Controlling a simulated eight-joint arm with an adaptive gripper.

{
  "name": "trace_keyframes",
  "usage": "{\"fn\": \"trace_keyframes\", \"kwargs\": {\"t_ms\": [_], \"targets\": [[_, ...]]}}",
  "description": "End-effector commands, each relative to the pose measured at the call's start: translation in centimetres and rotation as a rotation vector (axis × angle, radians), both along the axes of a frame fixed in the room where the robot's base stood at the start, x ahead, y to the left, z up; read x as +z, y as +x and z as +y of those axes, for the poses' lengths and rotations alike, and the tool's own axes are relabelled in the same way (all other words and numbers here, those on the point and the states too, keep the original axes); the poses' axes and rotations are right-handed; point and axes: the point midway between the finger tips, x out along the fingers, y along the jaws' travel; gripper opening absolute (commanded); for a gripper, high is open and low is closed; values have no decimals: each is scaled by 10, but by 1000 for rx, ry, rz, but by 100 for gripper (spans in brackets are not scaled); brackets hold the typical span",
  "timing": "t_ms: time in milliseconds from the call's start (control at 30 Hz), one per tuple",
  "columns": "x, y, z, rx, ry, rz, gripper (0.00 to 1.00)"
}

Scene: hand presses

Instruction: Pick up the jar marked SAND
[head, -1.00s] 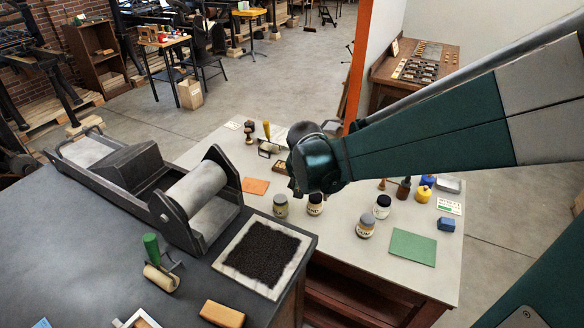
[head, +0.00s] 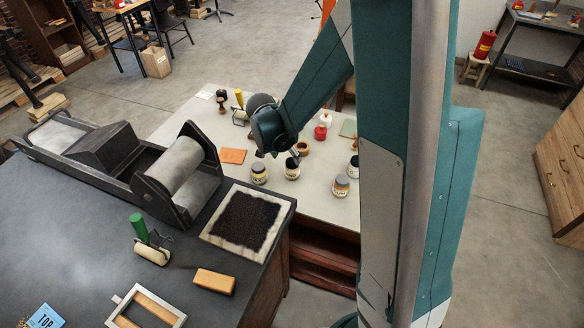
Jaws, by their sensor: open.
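Several small labelled jars stand on the pale table beyond the dark bench in the head view. One with a grey lid (head: 259,174) is at the left. A dark-lidded jar (head: 292,169) is beside it. Another grey-lidded jar (head: 340,186) stands further right, and a dark-lidded jar (head: 353,166) stands behind it, partly cut off by my arm. The labels are too small to read, so I cannot tell which is marked SAND. My gripper (head: 279,155) is open and points down, showing just above and behind the two left jars. It holds nothing visible.
The dark bench (head: 75,225) carries a press and an inked slab (head: 245,222). My arm hides the table's right side.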

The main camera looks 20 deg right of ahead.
Motion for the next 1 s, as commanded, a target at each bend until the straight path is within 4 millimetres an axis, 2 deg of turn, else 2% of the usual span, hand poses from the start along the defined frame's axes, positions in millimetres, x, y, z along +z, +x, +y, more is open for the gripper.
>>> {"fn": "trace_keyframes", "kwargs": {"t_ms": [367, 800, 1000], "targets": [[-1, 0, 0, -2, 0, 0, 50], [-23, 5, -8, -1, 0, 0, 50], [-24, 6, -9, -1, 0, 0, 50]]}}
